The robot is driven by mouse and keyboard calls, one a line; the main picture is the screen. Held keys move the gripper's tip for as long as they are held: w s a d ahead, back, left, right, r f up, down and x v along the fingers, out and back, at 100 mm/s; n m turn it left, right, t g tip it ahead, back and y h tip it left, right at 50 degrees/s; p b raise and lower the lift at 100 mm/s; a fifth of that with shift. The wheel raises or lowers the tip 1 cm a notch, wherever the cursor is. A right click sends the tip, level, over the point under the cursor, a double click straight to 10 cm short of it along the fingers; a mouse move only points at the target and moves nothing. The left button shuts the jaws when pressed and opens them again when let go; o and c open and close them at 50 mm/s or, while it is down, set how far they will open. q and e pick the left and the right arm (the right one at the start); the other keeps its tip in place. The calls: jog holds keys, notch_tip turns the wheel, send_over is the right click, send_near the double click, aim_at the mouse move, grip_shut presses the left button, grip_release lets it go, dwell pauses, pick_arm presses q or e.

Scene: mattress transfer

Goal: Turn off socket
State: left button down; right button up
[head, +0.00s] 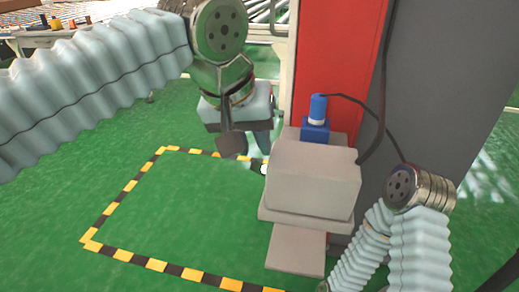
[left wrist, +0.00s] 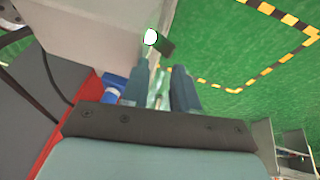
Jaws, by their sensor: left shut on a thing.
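A grey box (head: 313,178), which appears to be the socket, stands in front of a red and dark grey column. A blue plug (head: 316,122) with a black cable is behind its top. On the box's left side is a small white round part (head: 264,169) with a short dark lever; the left wrist view shows the white part (left wrist: 151,37) and the dark lever (left wrist: 167,47). My left gripper (head: 235,148) points down beside this side, its fingertips (left wrist: 160,72) at the lever. It is shut on the lever, though the contact is partly hidden. My right gripper is out of view.
The red column (head: 335,60) and grey panel (head: 435,90) stand behind the box. A yellow-black striped border (head: 125,255) marks open green floor at the left. My right arm is close to the box's right side. A table with items is at the far upper left.

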aim_at(251, 166)
pick_arm(q)
jog(key=f, duration=0.2)
jog(key=f+y, duration=0.1)
jog(key=shift+a+f+g, duration=0.3)
jog(key=shift+a+g, duration=0.05)
jog(key=shift+g, duration=0.05)
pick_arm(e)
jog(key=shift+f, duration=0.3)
pick_arm(q)
jog(key=shift+w+d+r, duration=0.1)
jog(key=shift+w+r, duration=0.05)
jog(key=shift+d+r+p, duration=0.25)
jog(key=shift+r+p, duration=0.05)
jog(key=shift+p, duration=0.15)
jog(key=shift+s+d+r+p, duration=0.25)
jog(key=shift+d+p, duration=0.1)
jog(key=shift+d, duration=0.2)
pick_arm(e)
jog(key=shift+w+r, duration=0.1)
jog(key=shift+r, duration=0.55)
